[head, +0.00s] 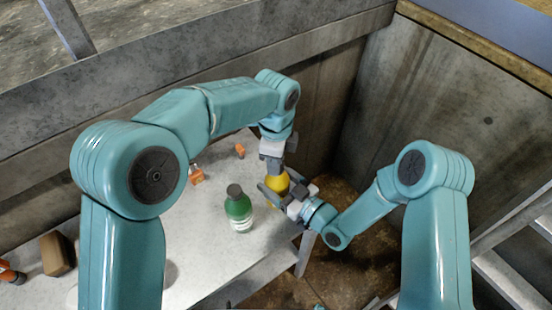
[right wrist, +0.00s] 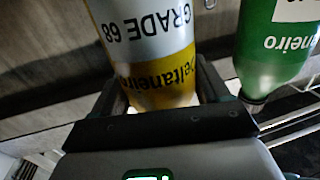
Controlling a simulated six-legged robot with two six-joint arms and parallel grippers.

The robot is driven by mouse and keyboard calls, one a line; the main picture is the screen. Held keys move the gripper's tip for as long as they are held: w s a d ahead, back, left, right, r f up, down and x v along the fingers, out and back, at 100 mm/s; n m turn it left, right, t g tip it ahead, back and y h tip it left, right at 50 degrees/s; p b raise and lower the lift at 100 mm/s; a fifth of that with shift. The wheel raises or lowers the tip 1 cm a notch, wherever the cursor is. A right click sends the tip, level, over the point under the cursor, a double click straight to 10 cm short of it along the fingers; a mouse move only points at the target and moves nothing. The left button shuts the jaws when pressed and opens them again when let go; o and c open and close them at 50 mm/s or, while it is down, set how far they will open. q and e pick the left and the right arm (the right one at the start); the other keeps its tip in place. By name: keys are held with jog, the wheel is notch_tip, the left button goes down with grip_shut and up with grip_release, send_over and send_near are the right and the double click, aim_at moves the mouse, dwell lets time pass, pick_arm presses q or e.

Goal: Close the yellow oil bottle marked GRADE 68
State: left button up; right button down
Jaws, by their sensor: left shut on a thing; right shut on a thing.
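The yellow oil bottle (head: 278,184) is near the right edge of the table, partly hidden by my grippers. In the right wrist view the yellow bottle (right wrist: 150,70) appears upside down, with a white GRADE 68 label. My right gripper (head: 277,193) is shut around its body from the side; its fingers (right wrist: 160,90) also show in the right wrist view. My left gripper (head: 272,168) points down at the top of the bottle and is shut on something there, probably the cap. The cap itself is hidden, so its seating cannot be told.
A green bottle (head: 238,210) with a dark cap stands close by on the grey table (head: 205,240); it also shows in the right wrist view (right wrist: 270,60). Small orange things (head: 196,175) lie farther back. A brown block (head: 56,254) is at the left. Concrete walls enclose the back.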

pick_arm(q)
jog(key=m, duration=0.5)
jog(key=shift+m, duration=0.3)
jog(key=m, duration=0.5)
jog(key=shift+w+d, duration=0.1)
jog(key=m, duration=0.5)
jog(key=shift+m, duration=0.3)
jog(key=m, duration=0.4)
jog(key=shift+d, duration=0.1)
jog(key=o, duration=1.1)
jog(key=shift+r, duration=2.25)
